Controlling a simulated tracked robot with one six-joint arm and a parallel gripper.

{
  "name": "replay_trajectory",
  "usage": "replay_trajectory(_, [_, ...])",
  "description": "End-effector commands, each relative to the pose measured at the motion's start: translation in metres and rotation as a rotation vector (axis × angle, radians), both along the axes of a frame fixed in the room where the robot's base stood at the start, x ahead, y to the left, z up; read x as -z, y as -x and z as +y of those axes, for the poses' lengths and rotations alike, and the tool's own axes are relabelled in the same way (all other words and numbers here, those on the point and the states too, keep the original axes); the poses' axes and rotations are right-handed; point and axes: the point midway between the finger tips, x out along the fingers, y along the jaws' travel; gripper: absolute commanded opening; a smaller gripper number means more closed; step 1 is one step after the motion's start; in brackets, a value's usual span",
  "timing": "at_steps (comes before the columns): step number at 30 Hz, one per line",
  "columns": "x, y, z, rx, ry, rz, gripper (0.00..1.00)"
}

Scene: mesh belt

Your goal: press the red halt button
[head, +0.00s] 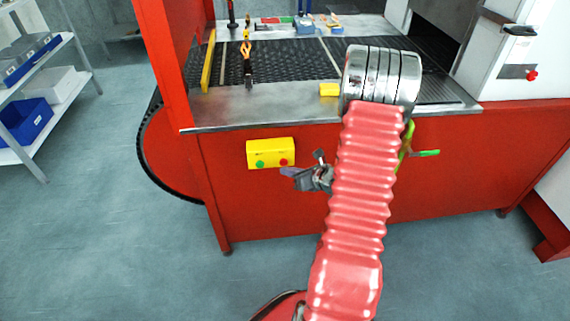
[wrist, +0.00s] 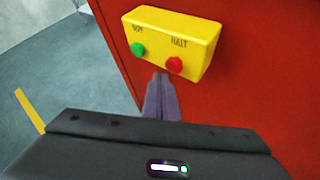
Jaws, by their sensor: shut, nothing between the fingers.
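The red halt button (head: 283,162) is on the right of a yellow box (head: 258,148) fixed to the red front panel of the machine. A green button (head: 260,164) is on its left. In the wrist view the halt button (wrist: 175,65) sits under the word HALT on the yellow box (wrist: 185,25), with the green button (wrist: 137,49) to the left. My gripper (head: 286,172) is shut and empty, just below and to the right of the halt button in the head view. In the wrist view its fingertips (wrist: 161,76) are just below and left of the halt button. Whether they touch it cannot be seen.
The machine's metal edge (head: 230,107) runs above the box, with a black mesh belt (head: 285,62) and tools on it. A small yellow block (head: 329,90) lies near that edge. A shelf with blue bins (head: 28,118) stands at left. The floor (head: 110,230) in front is clear.

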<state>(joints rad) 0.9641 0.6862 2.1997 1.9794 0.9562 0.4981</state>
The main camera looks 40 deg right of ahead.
Motion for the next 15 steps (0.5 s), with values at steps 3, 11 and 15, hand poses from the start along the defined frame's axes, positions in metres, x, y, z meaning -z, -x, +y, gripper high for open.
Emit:
replay_trajectory(3, [0.000, 0.000, 0.000, 0.000, 0.000, 0.000, 0.00])
replay_trajectory(11, [0.000, 0.005, 0.003, 0.001, 0.000, 0.001, 0.00])
replay_trajectory(15, [0.000, 0.013, 0.008, 0.002, -0.001, 0.001, 0.00])
